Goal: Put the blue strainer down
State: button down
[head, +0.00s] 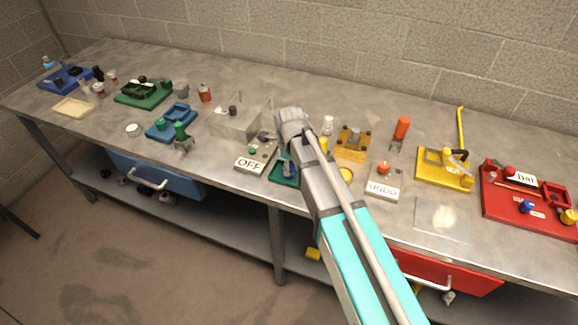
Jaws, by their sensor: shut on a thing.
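My arm reaches up from the lower right over the middle of the workbench. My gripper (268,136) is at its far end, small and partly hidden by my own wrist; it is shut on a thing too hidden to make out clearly. A small blue piece (288,168), possibly the blue strainer, shows just left of my arm, over a dark green tray (281,179). I cannot tell whether this piece touches the tray. My arm covers the tray's right part.
The OFF block (250,164) stands just left of the green tray, with a clear box (235,122) behind it. The UNDO block (384,186) is right of my arm. Yellow (432,172) and red (500,210) trays lie farther right. The bench's front edge is close.

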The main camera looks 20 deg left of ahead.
jog(key=shift+f, duration=0.15)
jog(key=shift+c, duration=0.8)
grip_release()
jog(key=shift+r, duration=0.2)
notch_tip(320, 180, up, 12)
jog(key=p, duration=1.2)
dwell(0.3)
